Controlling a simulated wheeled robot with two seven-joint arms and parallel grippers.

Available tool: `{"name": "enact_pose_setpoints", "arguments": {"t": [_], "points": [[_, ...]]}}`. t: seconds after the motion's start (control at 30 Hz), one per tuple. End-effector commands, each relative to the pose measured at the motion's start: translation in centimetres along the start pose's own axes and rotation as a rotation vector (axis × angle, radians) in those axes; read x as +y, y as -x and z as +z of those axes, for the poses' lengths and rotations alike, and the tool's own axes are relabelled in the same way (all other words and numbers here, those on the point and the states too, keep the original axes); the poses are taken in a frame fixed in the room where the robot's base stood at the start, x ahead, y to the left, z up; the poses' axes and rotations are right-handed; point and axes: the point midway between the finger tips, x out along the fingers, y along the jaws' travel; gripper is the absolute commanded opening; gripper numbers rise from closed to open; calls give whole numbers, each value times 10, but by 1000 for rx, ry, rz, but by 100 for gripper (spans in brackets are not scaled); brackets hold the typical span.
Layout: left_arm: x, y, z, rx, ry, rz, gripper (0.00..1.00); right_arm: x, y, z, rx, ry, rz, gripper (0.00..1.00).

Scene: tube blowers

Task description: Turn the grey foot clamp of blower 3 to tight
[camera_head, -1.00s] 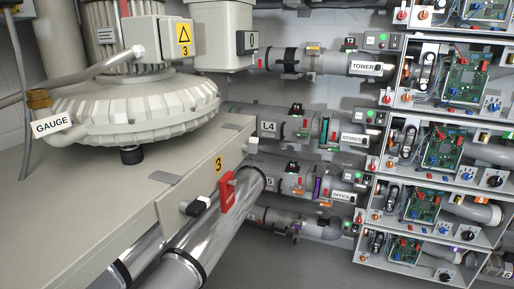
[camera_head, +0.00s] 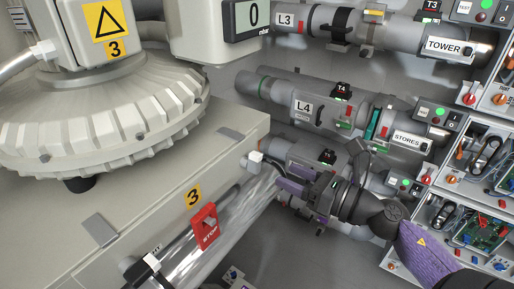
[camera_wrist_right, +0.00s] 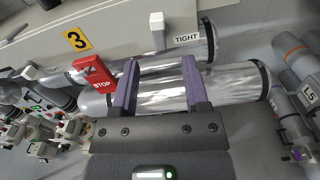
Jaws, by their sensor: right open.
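Blower 3 (camera_head: 95,115) is a beige ribbed housing on a beige base cabinet (camera_head: 60,230) marked 3. A light grey-white block handle (camera_head: 255,158) sits near the far end of the cabinet's front face. It also shows in the right wrist view (camera_wrist_right: 157,25), just left of a TIGHT label (camera_wrist_right: 187,38). A second pale handle with a black part (camera_head: 151,262) sits at the near end. I cannot tell which handle is called grey. My right gripper (camera_head: 288,178) is open and empty, its purple fingers (camera_wrist_right: 160,66) apart, in front of the far handle. My left gripper is out of view.
A red STOP switch (camera_head: 205,228) juts out from the face between the two handles. Shiny steel pipes (camera_wrist_right: 160,90) run below the face, behind my fingers. Grey pipes labelled L4 (camera_head: 303,107) and open circuit-board boxes (camera_head: 480,225) stand to the right.

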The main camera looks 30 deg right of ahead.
Motion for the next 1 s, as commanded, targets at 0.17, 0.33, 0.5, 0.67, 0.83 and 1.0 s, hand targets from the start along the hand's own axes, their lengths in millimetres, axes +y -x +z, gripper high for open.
{"name": "enact_pose_setpoints", "arguments": {"t": [0.17, 0.33, 0.5, 0.67, 0.83, 1.0], "points": [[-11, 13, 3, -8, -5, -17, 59, 0, -44, 4, -5, -3, 0, 59], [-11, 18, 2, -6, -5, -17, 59, -1, -73, 2, -5, -9, -4, 59], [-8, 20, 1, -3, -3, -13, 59, -1, -84, 1, -2, -8, -5, 59], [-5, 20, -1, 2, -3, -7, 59, -1, -85, -1, -1, -9, -4, 59], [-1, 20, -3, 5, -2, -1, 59, -1, -85, -1, -2, -10, -4, 40], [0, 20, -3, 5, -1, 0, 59, -1, -85, 0, -2, -10, -4, 4]]}}
